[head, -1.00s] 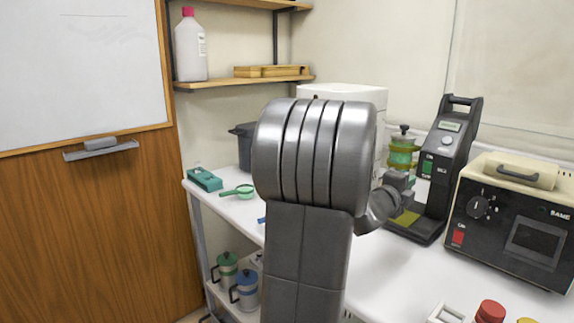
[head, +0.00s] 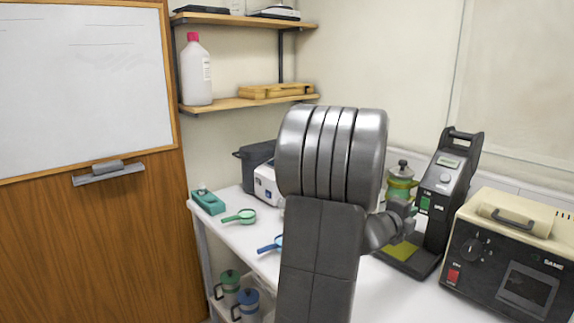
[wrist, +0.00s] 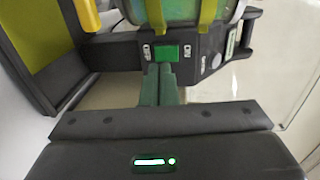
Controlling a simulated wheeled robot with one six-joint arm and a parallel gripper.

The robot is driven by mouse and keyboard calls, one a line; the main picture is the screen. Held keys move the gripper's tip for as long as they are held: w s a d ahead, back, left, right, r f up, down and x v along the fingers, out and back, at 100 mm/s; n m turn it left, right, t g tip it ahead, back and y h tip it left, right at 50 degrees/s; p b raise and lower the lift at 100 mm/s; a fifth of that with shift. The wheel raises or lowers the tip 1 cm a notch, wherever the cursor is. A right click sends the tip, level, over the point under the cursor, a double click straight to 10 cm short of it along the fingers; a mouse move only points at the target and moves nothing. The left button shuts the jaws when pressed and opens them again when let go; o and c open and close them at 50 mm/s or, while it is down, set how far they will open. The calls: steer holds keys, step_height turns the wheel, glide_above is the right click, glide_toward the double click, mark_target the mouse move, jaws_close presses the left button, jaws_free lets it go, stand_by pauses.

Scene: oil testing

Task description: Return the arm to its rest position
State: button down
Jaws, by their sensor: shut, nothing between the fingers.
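My arm rises through the middle of the head view and hides part of the bench. My gripper (wrist: 160,72) shows in the wrist view, with its two greenish fingers side by side, shut and empty.
A beige-topped instrument (head: 512,250) stands at the right of the white bench (head: 235,232). A green-and-yellow pot (head: 400,183) stands behind my wrist. Green (head: 240,216) and blue (head: 270,245) handled items lie at left. Shelves (head: 235,103) hang above; canisters (head: 246,303) stand below.

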steer(key=shift+b+v, duration=0.35)
steer(key=shift+v, duration=1.55)
steer(key=shift+a+r, duration=0.1)
